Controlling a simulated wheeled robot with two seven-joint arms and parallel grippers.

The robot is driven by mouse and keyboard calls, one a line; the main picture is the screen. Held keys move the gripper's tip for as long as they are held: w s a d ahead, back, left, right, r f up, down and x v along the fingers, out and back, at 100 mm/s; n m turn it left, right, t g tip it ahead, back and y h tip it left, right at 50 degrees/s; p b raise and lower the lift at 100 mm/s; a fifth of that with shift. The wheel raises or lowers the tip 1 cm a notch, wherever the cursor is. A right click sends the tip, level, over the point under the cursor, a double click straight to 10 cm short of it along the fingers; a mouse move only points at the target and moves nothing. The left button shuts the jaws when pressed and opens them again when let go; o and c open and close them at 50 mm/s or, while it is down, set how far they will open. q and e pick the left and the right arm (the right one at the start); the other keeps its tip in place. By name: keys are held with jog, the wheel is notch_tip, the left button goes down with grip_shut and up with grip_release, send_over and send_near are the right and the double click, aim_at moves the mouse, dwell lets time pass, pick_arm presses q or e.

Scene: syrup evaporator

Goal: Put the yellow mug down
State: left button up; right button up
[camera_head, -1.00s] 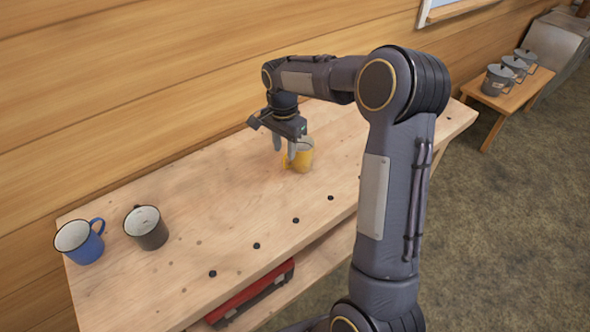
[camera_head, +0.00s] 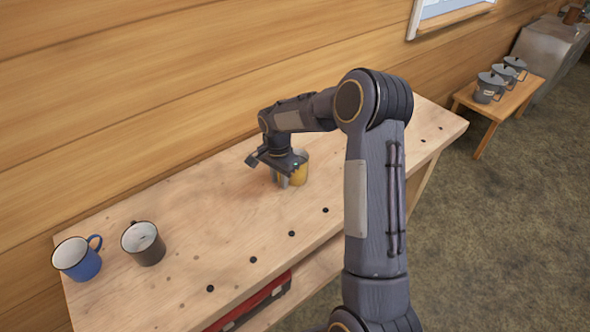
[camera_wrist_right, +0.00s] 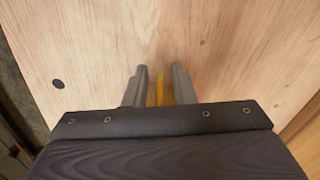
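The yellow mug (camera_head: 301,168) stands upright on the wooden workbench (camera_head: 235,215), as far as I can tell. My right gripper (camera_head: 288,182) is low at the mug's left side and hides part of it. In the right wrist view my right gripper (camera_wrist_right: 160,80) has its two fingers apart. A thin yellow strip of the mug (camera_wrist_right: 160,91), perhaps its handle, shows between them, with gaps seemingly on both sides. My left gripper is not in view.
A blue mug (camera_head: 78,262) and a dark grey mug (camera_head: 145,246) stand at the bench's left end. A red box (camera_head: 250,306) lies on the lower shelf. Several lidded pots (camera_head: 490,88) stand on a small far bench. The bench between the mugs is clear.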

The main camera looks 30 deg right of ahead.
grip_shut()
jog(key=shift+r, duration=0.2)
